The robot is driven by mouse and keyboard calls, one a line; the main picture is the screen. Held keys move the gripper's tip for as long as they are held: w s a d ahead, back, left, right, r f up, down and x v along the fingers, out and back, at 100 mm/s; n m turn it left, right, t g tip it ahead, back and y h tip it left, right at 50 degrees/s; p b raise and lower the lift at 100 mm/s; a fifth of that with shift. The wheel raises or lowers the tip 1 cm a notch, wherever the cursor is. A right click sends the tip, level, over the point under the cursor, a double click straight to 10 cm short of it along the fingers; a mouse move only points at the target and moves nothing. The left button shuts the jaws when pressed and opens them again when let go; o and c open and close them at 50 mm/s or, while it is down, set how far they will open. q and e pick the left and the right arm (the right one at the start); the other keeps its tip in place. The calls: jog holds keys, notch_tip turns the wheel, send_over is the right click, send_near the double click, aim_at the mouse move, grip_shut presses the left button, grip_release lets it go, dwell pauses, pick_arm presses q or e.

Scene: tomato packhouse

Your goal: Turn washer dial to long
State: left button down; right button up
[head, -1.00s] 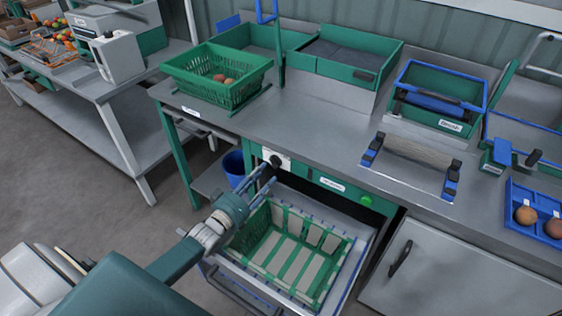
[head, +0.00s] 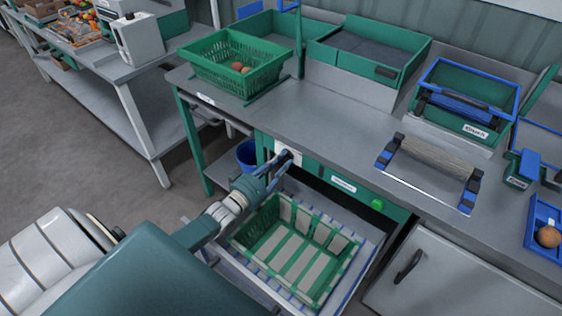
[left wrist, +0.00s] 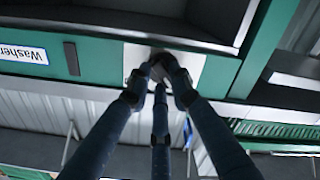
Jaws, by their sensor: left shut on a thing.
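The washer dial (head: 286,155) is a dark knob on a white plate (head: 283,147) on the green front of the bench. My left gripper (head: 281,164) is at the dial, with its fingers closed around it. In the left wrist view, the fingertips of the left gripper (left wrist: 160,68) meet on the dark knob in front of the white plate (left wrist: 193,62). The fingers hide most of the dial, and its setting cannot be read. A "Washer" label (left wrist: 22,53) shows on the green panel there. My right gripper is not in view.
Below the dial, an open washer drawer holds a green slatted basket (head: 262,226). A green button (head: 377,204) sits on the panel to the right. A blue bucket (head: 247,153) stands under the bench. A green crate (head: 205,73) with a few round fruits is on the worktop.

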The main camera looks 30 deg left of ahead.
pick_arm(q)
jog(key=shift+m, duration=0.4)
jog(key=m, duration=0.3)
jog(key=shift+d+f+m, duration=0.1)
jog(key=shift+m, duration=0.3)
jog(key=m, duration=0.5)
jog(key=shift+f+b, duration=0.15)
jog(key=shift+b, duration=0.25)
jog(key=m, duration=0.4)
jog(key=shift+f+b, duration=0.1)
jog(key=shift+b, duration=0.2)
jog(key=shift+m, duration=1)
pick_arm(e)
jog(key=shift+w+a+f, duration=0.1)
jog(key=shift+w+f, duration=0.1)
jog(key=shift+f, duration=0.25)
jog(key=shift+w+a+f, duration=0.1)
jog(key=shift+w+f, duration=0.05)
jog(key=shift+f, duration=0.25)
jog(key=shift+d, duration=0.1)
